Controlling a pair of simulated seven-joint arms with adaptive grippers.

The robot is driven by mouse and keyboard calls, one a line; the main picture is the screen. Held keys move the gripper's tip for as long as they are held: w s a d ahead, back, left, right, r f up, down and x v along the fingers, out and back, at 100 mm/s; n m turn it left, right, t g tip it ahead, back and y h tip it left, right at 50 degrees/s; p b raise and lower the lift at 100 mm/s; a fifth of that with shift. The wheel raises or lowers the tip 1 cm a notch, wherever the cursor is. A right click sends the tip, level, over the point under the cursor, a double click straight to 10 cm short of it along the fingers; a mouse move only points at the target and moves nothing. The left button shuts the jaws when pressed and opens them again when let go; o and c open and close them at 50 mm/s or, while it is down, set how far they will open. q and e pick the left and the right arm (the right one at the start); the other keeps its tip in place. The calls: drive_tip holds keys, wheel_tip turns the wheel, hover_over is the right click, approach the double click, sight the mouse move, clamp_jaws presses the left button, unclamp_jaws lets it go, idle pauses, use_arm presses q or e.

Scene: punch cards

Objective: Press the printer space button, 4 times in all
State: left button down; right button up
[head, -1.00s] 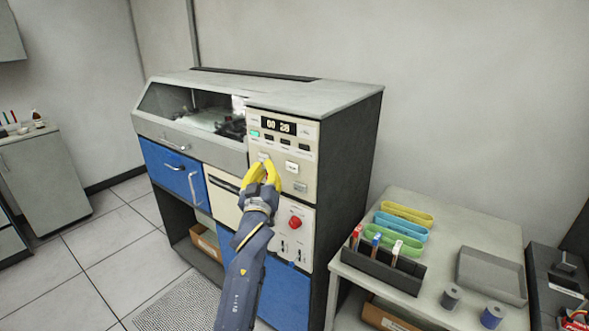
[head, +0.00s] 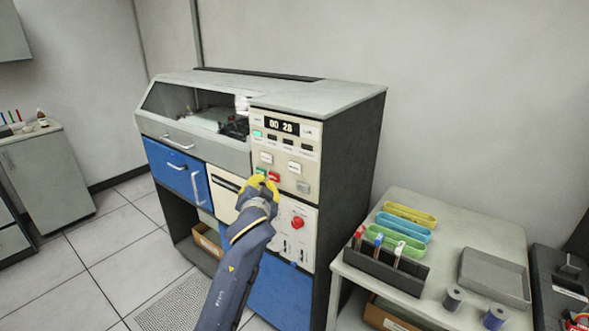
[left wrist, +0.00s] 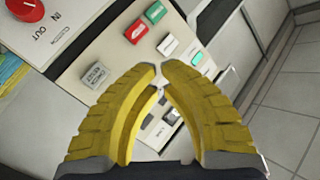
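The cream control panel (head: 285,150) is on the right front of the grey and blue machine. It carries two white buttons (head: 266,158) (head: 294,167), a grey button (head: 303,186), a green button (head: 261,171) and a red button (head: 274,176). Their lettering is too small to tell which is the printer space button. My left gripper (head: 262,183) is just below the green and red buttons, with its yellow fingertips together. In the left wrist view the fingertips (left wrist: 160,70) are nearly touching, with nothing between them, and the red button (left wrist: 137,31) shows beyond. My right gripper is not in view.
A display (head: 281,127) reads what looks like 00 28. A red knob (head: 297,222) sits lower on the panel. To the right, a side table (head: 440,235) holds coloured trays, a dark rack (head: 380,268), a grey tray (head: 494,277) and two spools. Floor is clear on the left.

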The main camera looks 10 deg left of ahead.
use_arm(q)
drive_tip(key=shift+w, duration=0.1)
approach(286, 166)
drive_tip(key=shift+w+a+f, duration=0.1)
drive_tip(key=shift+w+a, duration=0.3)
drive_tip(key=shift+w, duration=0.3)
drive_tip(key=shift+w+a+f, duration=0.1)
drive_tip(key=shift+w+a, duration=0.25)
drive_tip(key=shift+w, duration=0.35)
drive_tip(key=shift+w+a+f, duration=0.1)
drive_tip(key=shift+w+a, duration=0.3)
drive_tip(key=shift+w, duration=0.35)
drive_tip(key=shift+w+d, duration=0.1)
drive_tip(key=shift+w, duration=0.05)
idle(0.4)
drive_tip(key=shift+w+d, duration=0.1)
drive_tip(key=shift+w, duration=0.15)
drive_tip(key=shift+w+d, duration=0.15)
drive_tip(key=shift+w, duration=0.25)
idle(0.9)
drive_tip(key=shift+s, duration=0.15)
drive_tip(key=shift+s+a, duration=0.3)
drive_tip(key=shift+s, duration=0.35)
drive_tip(key=shift+s+a, duration=0.35)
drive_tip(key=shift+s, duration=0.4)
drive_tip(key=shift+s+a, duration=0.3)
drive_tip(key=shift+s, duration=0.5)
drive_tip(key=shift+s+a, duration=0.35)
drive_tip(key=shift+s, duration=0.4)
